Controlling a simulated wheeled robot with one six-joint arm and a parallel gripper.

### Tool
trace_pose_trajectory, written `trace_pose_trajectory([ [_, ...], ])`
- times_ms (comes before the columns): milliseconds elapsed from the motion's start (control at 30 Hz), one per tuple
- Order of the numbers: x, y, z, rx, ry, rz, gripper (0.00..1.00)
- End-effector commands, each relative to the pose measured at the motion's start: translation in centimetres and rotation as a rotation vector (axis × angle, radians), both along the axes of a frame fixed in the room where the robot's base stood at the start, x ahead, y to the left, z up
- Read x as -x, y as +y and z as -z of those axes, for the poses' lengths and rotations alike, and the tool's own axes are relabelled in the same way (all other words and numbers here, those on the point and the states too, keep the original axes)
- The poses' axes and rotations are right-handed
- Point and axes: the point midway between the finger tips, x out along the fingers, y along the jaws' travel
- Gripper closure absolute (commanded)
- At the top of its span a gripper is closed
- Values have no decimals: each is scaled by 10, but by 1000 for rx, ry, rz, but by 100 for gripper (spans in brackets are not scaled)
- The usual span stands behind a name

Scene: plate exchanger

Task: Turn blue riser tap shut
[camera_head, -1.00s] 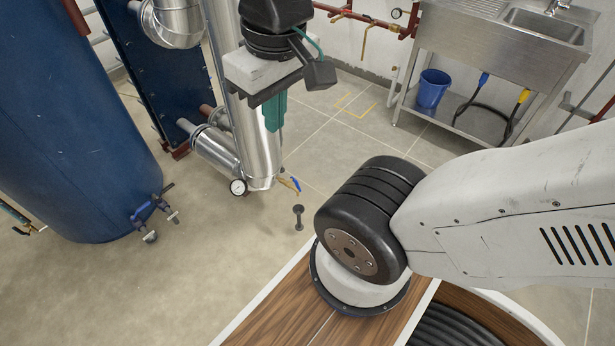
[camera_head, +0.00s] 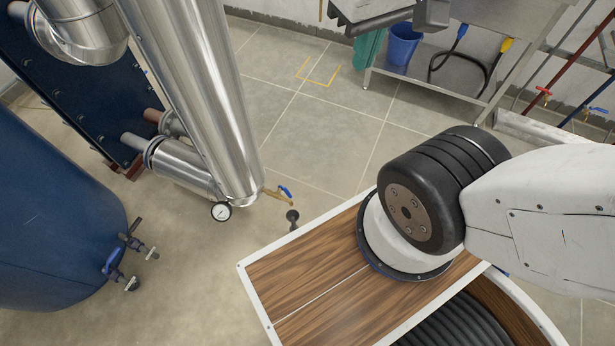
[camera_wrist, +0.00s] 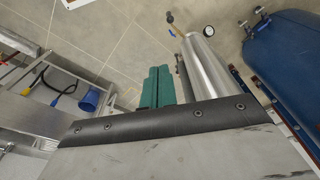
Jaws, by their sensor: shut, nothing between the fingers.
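At the right edge of the head view, a small tap with a blue handle (camera_head: 597,110) sits on a blue pipe (camera_head: 574,114) low by the wall. A tap with a red handle (camera_head: 543,91) is on the red pipe left of it. Whether the blue tap is open or shut is too small to tell. My gripper (camera_head: 366,62) has teal fingers, shut and empty, high in the head view and far left of the blue tap. The fingers also show in the wrist view (camera_wrist: 158,72). The wrist view does not show the blue wall tap.
Another blue-handled tap (camera_head: 284,191) is at the foot of a silver pipe (camera_head: 200,95), beside a gauge (camera_head: 221,211). A blue tank (camera_head: 50,220) stands left. A steel sink bench (camera_head: 480,85) with a blue bucket (camera_head: 402,45) is at the back. The tiled floor between is clear.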

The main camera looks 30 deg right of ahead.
Motion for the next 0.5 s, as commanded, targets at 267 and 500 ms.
trace_pose_trajectory([
  [267,-82,-9,34,15,4,128,100],
  [500,-169,-19,99,20,-15,267,100],
])
